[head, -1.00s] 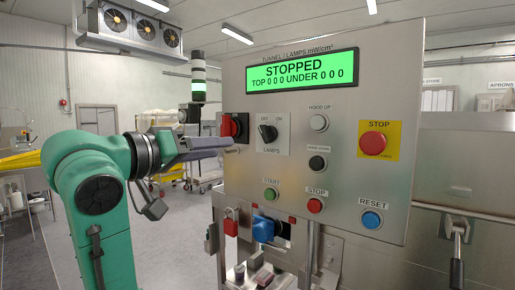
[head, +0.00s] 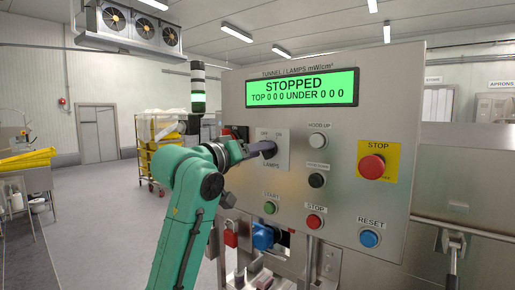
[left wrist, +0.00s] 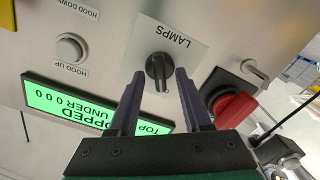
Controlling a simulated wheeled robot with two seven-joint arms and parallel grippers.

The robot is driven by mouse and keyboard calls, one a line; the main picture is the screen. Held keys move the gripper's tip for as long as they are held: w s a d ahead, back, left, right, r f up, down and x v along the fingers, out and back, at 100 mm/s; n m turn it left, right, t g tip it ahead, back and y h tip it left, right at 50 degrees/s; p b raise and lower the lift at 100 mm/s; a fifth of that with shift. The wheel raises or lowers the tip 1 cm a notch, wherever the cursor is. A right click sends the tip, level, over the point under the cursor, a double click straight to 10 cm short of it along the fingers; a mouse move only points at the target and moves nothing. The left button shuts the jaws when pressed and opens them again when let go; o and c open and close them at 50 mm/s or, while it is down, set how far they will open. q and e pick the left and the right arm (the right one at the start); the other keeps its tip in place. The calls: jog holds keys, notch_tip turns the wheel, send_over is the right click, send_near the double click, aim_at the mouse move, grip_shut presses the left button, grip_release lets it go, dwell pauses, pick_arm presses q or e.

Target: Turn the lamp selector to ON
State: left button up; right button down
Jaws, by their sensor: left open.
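The lamp selector (left wrist: 160,68) is a black knob on a light square plate marked LAMPS (head: 274,162). In the head view my left gripper (head: 268,148) lies in front of the plate and hides the knob. In the left wrist view, which is upside down, the open left gripper (left wrist: 159,73) has one finger on each side of the knob, with gaps showing. Whether the fingertips reach its depth is hard to tell. The knob's handle stands roughly upright in that view; the OFF and ON marks cannot be read there. My right gripper is out of view.
A red rotary switch (left wrist: 232,108) sits close beside the selector. The HOOD UP button (head: 318,141), START button (head: 270,207) and red STOP mushroom (head: 371,167) share the panel. The green display (head: 302,92) reads STOPPED. Open floor lies to the left.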

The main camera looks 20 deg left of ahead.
pick_arm(q)
grip_shut()
jog(key=shift+m, duration=0.3)
jog(key=m+p, duration=0.3)
jog(key=m, duration=0.8)
jog(key=shift+s+r, duration=0.1)
jog(key=shift+m+p, duration=0.3)
grip_release()
jog(key=shift+d, duration=0.1)
